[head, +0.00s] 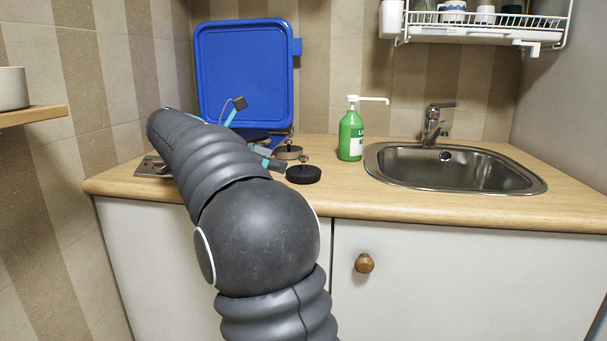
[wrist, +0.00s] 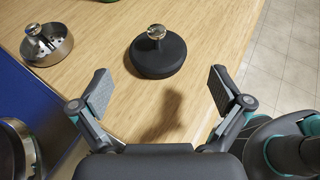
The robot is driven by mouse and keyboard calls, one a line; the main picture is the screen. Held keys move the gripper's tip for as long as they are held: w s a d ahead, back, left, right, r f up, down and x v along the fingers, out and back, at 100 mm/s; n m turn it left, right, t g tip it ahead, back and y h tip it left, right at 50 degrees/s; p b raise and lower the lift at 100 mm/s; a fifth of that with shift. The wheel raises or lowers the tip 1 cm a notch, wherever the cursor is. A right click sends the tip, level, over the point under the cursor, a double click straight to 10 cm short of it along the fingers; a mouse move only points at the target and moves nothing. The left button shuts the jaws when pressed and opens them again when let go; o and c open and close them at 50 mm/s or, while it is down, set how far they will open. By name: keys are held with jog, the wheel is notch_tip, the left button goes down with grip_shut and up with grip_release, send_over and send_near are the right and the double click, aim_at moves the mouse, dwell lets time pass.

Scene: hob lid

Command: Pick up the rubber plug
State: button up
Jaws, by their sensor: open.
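The rubber plug is a black disc with a shiny round knob on top, lying flat on the wooden counter. In the wrist view the plug (wrist: 158,58) is ahead of my gripper, roughly centred between the fingers. In the head view the plug (head: 303,175) is just right of my arm. My gripper (wrist: 160,88) is open and empty, its two fingers wide apart and short of the plug. In the head view my arm hides most of the gripper.
A metal strainer with a similar knob (wrist: 47,45) stands left of the plug. A blue lid (head: 243,75) leans upright against the wall. A green soap bottle (head: 350,136) and a steel sink (head: 455,170) are to the right. The counter (head: 345,195) is bare near its front edge.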

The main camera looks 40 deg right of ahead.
aim_at(302, 166)
jog(key=shift+b+x, duration=0.35)
jog(key=shift+x, duration=3.6)
jog(key=shift+w+d+r, duration=0.1)
jog(key=shift+w+r, duration=0.1)
jog(key=shift+c, duration=0.3)
jog(key=c, duration=0.9)
